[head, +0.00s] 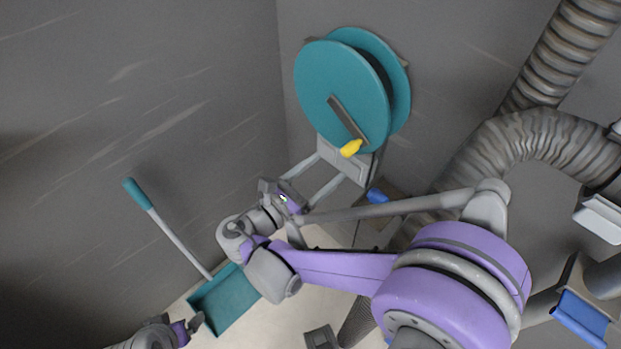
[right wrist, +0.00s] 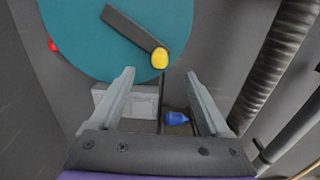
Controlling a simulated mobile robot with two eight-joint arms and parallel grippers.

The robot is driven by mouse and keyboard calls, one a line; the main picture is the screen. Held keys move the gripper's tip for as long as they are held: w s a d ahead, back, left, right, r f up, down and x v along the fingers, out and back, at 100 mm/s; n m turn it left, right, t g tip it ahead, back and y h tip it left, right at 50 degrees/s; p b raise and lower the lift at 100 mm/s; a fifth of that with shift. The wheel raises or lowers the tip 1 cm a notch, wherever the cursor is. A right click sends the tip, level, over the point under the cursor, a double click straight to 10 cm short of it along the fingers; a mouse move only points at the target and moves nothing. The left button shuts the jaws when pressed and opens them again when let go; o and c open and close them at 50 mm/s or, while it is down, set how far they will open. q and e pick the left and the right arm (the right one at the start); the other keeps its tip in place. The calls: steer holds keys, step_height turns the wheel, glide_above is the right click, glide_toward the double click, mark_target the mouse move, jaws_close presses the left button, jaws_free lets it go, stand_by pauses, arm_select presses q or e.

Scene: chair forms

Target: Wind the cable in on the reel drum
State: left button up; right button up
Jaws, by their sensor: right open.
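The teal reel drum (head: 335,85) is mounted on the wall, with two round discs and a dark crank arm (head: 345,118) ending in a yellow knob (head: 351,148). My right gripper (head: 328,168) is open and empty just below the knob. In the right wrist view the knob (right wrist: 160,58) is just beyond and between the fingertips (right wrist: 160,74), apart from them. A thin dark line, probably the cable (right wrist: 161,100), hangs below the drum near a blue piece (right wrist: 177,117). My left gripper (head: 190,329) is at the bottom left; its jaw opening is unclear.
A teal dustpan (head: 226,302) with a long handle (head: 175,240) stands on the floor at the left. Ribbed grey ducts (head: 535,145) run along the right. A grey box (head: 346,160) sits under the drum. Space left of the drum is clear.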

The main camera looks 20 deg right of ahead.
mark_target(344, 154)
steer(key=x, duration=0.9)
steer(key=shift+c, duration=0.2)
steer(key=c, duration=1.1)
steer(key=o, duration=0.6)
steer(key=shift+c, duration=0.2)
steer(key=r+p, duration=0.1)
steer(key=s+r+p, duration=0.1)
steer(key=r, duration=0.1)
steer(key=r+p, duration=0.1)
steer(key=shift+s+d+r+p, duration=0.2)
steer(key=shift+d+r+p, duration=0.1)
steer(key=shift+f, duration=0.1)
